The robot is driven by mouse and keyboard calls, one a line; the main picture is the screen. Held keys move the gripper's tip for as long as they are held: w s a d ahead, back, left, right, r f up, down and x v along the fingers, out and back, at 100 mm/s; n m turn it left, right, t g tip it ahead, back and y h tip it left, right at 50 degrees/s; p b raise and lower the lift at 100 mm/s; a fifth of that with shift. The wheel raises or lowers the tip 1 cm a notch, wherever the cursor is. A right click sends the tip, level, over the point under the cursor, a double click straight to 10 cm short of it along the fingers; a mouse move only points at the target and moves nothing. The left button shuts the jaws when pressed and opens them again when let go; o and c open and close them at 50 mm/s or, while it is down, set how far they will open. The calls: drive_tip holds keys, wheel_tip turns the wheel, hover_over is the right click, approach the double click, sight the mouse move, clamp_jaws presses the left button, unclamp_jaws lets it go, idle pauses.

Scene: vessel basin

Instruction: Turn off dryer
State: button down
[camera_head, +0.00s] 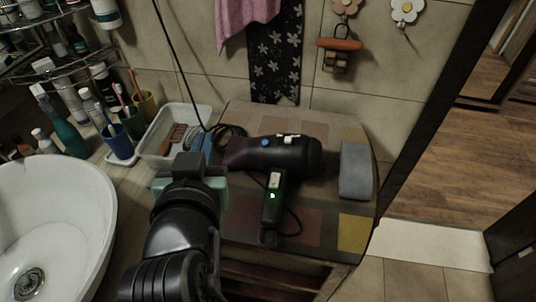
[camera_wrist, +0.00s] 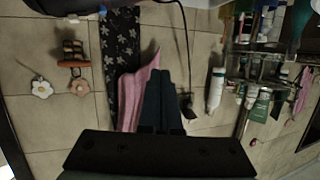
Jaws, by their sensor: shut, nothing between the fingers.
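A black hair dryer (camera_head: 280,154) lies on a small patterned table, with a blue button and white switches on its upper side. Just below it is a black bar-shaped part (camera_head: 270,212) with a pale switch (camera_head: 273,181) and a small green light. I cannot tell whether this part is joined to the dryer. My gripper (camera_head: 197,146) is left of the dryer, apart from the pale switch. In the wrist view its fingers (camera_wrist: 165,78) are together and empty, pointing toward the tiled wall. That view looks upside down, and a dark shape at its top left is unclear.
The table (camera_head: 240,218) also bears a grey block (camera_head: 355,170). A white bin (camera_head: 157,142), toothbrush cups (camera_head: 132,122) and a white basin (camera_head: 50,225) are at left. A pink towel (camera_head: 243,20) hangs on the wall behind. Open floor lies at right.

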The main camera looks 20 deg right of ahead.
drive_tip(key=s+d+r+m+g+h+p, duration=0.1)
drive_tip(key=s+g+p, duration=0.6)
drive_tip(key=p, duration=0.9)
drive_tip(key=s+d+m, duration=0.1)
drive_tip(key=s+d, duration=0.1)
drive_tip(key=shift+s+h, duration=0.3)
drive_tip(key=shift+h, duration=0.1)
drive_tip(key=shift+d, duration=0.1)
drive_tip(key=p, duration=0.2)
hover_over(275, 182)
drive_tip(key=s+a, duration=0.2)
drive_tip(key=a, duration=0.1)
drive_tip(key=f, duration=0.6)
drive_tip(key=shift+d+f, duration=0.25)
drive_tip(key=shift+f, duration=0.05)
wheel_tip(275, 182, down, 2)
drive_tip(key=shift+s+d+f+p, duration=0.1)
drive_tip(key=shift+f+p, duration=0.15)
drive_tip(key=shift+p, duration=0.05)
drive_tip(key=shift+d+f, duration=0.1)
drive_tip(key=shift+f, duration=0.65)
